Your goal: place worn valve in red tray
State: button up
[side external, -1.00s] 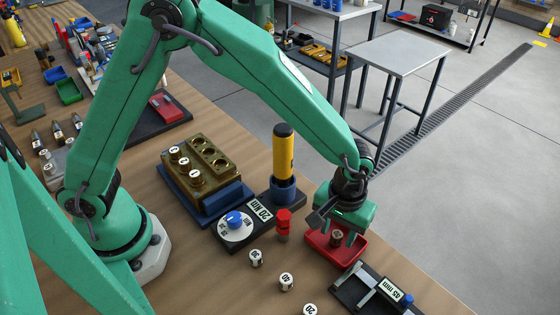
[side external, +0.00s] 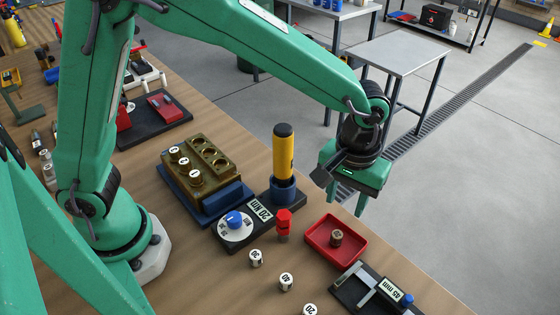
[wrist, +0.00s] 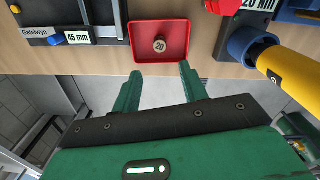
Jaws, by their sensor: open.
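The worn valve (side external: 337,238), a small brownish cylinder, stands upright inside the red tray (side external: 318,255). My gripper (side external: 348,205) is raised above and beyond the tray, past the bench edge in the picture. In the wrist view my gripper (wrist: 157,80) has its two fingers apart with nothing between them, and the tray lies ahead of the fingertips.
A brass block (side external: 207,160) holds several numbered valves on the left. A yellow-and-black tool (side external: 283,152) stands in a blue holder beside the dial base. Numbered cylinders (side external: 286,282) stand near the front. A caliper stand (side external: 375,288) lies right of the tray.

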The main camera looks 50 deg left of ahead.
jog(key=shift+r, duration=0.9)
jog(key=shift+o, duration=0.3)
jog(key=o, duration=0.7)
jog(key=shift+s+d+r, duration=0.15)
jog(key=shift+s+d, duration=0.05)
jog(key=o, duration=0.5)
jog(key=s+d+r+m, duration=0.1)
jog(key=s+d+r, duration=0.3)
jog(key=s, duration=0.2)
jog(key=shift+r, duration=0.2)
jog(key=s+d+r+m, duration=0.25)
jog(key=s+r, duration=0.35)
jog(key=s, duration=0.3)
notch_tip(320, 180, down, 10)
jog(key=shift+d+f, duration=0.2)
jog(key=shift+d, duration=0.15)
jog(key=shift+r+n, duration=0.1)
jog(key=shift+n, duration=0.15)
